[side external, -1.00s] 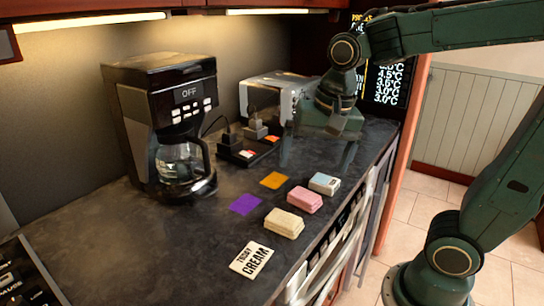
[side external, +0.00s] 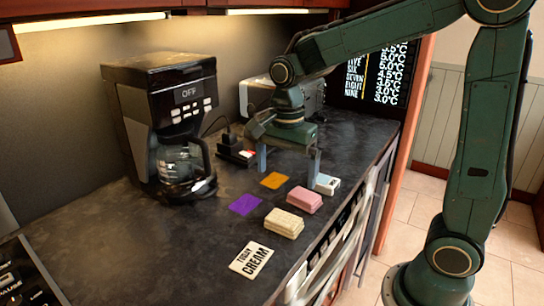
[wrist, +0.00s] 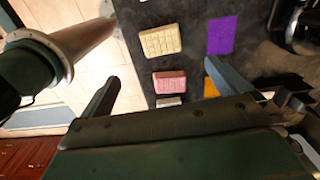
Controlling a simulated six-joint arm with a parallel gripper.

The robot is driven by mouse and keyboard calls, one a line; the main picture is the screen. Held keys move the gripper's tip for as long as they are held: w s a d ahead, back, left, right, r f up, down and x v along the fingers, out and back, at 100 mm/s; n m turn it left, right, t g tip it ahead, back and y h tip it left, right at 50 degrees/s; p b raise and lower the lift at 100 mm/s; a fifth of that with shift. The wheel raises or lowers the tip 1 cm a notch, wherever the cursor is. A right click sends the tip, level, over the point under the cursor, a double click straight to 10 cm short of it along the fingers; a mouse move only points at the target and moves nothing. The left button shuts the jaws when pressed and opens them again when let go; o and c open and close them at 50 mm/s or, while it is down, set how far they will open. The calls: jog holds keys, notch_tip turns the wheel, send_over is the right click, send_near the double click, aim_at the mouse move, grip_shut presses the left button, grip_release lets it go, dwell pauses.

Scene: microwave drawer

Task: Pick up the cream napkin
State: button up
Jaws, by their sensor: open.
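The cream napkin (side external: 284,222) is a folded cream block lying flat on the dark counter, near its front edge; it also shows in the wrist view (wrist: 160,40). A folded pink napkin (side external: 305,200) and a pale blue one (side external: 326,184) lie in a row behind it. A white card reading "TODAY CREAM" (side external: 251,260) lies in front of it. My gripper (side external: 290,166) is open and empty, pointing down above the counter near the orange square and the blue napkin. It is apart from the cream napkin.
A purple square (side external: 245,204) and an orange square (side external: 274,181) lie flat left of the napkins. A coffee maker (side external: 165,120) stands at the left and a toaster (side external: 257,95) at the back. The counter's front-left area is clear.

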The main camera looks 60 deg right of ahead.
send_over(284, 218)
notch_tip(284, 218, down, 8)
jog(key=shift+s+r, duration=0.15)
dwell(0.3)
jog(key=shift+f, duration=2.6)
jog(key=shift+c, duration=0.2)
jog(key=c, duration=1)
